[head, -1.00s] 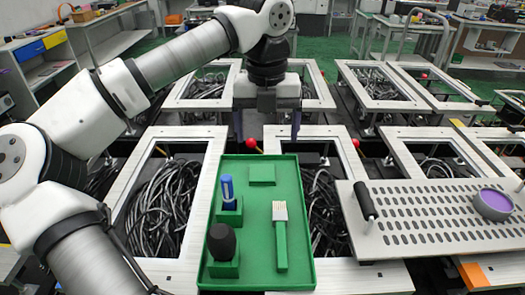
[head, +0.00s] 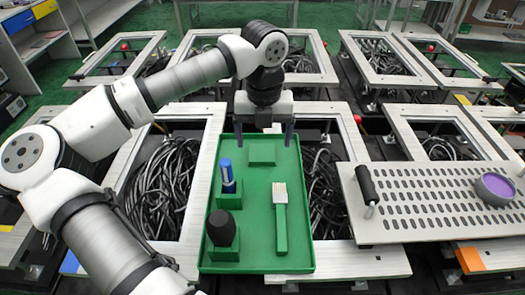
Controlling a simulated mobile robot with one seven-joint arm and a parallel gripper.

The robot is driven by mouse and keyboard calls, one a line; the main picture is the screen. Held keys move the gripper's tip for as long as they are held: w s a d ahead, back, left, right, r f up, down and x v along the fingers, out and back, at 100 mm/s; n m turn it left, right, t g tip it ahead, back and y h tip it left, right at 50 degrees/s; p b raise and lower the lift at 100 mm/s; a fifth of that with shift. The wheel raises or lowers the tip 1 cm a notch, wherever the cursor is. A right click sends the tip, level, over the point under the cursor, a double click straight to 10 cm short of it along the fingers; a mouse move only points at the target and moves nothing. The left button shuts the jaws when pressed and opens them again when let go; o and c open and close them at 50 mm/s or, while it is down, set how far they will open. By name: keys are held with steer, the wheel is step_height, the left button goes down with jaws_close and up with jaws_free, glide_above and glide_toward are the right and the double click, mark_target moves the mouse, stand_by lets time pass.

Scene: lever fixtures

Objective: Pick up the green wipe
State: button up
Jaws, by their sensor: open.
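The green wipe appears to be the small flat green block (head: 262,155) near the far end of the green tray (head: 300,262), almost the same colour as the tray floor. My gripper (head: 264,138) is open and empty, pointing down. In the head view its two fingers are spread to the left and right of the block, at the tray's far edge. I cannot tell how high the fingertips are above the tray. Nothing hides the block's near side.
The tray also holds a blue marker (head: 228,177) and a black rounded object (head: 221,229) in green holders, and a brush (head: 280,215). To the right lies a perforated metal plate (head: 425,200) with a black handle (head: 367,185) and a purple disc (head: 495,187). Framed openings with cables surround the tray.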

mark_target(262, 155)
step_height(262, 155, down, 4)
steer(key=shift+a+f+p, duration=0.1)
steer(key=shift+a+p, duration=0.05)
steer(key=shift+p, duration=0.45)
steer(key=c, duration=1.1)
